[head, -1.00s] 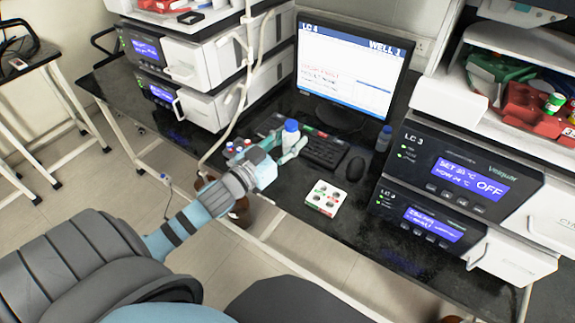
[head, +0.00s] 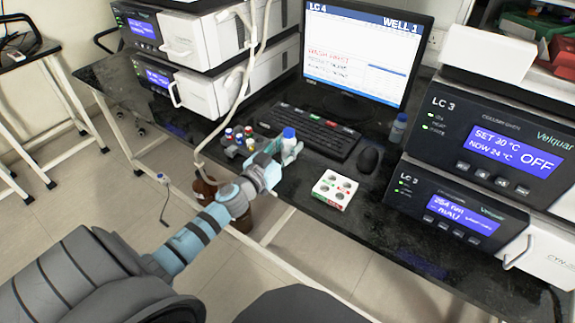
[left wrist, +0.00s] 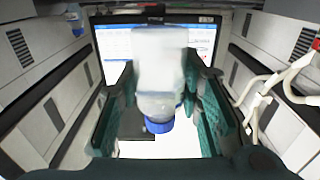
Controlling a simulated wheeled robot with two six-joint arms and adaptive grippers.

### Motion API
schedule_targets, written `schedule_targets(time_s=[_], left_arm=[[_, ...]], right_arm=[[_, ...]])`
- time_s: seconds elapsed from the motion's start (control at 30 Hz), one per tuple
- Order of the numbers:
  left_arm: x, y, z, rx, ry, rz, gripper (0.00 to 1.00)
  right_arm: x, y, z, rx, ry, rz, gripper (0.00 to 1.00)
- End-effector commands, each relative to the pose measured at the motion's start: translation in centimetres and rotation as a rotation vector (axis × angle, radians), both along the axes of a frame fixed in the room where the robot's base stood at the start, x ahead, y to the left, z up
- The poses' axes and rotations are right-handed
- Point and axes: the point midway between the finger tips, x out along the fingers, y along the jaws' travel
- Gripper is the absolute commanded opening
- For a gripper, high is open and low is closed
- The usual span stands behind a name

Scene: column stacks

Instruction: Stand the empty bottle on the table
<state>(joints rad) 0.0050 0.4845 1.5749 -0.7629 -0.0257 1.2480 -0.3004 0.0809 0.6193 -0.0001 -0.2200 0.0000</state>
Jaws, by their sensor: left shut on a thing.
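A clear, pale bottle with a blue cap (head: 289,133) is in my left gripper (head: 284,152), upright near the front edge of the black table (head: 300,203). In the left wrist view the bottle (left wrist: 160,62) lies between the two green fingers (left wrist: 165,110), its cap toward the bottom of the picture. The gripper is shut on it. The fingers hide its lower part in the head view, so I cannot tell whether its base touches the table. My right gripper is not in view.
A white holed rack (head: 335,190) stands right of the bottle; vials (head: 238,136) stand left of it. A keyboard (head: 312,130), mouse (head: 368,159), monitor (head: 362,55) and another small bottle (head: 398,128) are behind. Instruments (head: 480,165) flank the table. Brown bottles (head: 205,190) are below the edge.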

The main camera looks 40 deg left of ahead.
Motion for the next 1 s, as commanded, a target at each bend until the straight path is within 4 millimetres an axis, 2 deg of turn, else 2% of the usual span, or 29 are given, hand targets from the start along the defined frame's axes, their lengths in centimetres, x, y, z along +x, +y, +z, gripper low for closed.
schedule_targets(time_s=[0.03,0.13,0.47,0.5,0.6,1.0], left_arm=[[0.0,0.0,-1.8,0.0,0.001,0.0,0.17],[0.0,0.0,-3.5,0.0,0.001,0.0,0.17],[0.0,0.0,-3.3,0.0,0.001,0.0,0.14],[0.0,0.0,-3.3,0.0,0.001,0.0,0.35],[0.0,0.0,-3.2,0.0,0.001,0.0,0.51],[-0.3,0.0,-3.0,0.001,0.002,0.0,0.52]], right_arm=[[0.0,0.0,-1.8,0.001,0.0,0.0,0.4],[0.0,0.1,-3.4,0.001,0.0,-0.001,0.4],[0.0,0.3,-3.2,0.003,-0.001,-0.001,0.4],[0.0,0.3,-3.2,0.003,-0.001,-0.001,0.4],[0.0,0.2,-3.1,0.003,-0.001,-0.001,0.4],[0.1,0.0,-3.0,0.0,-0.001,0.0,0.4]])
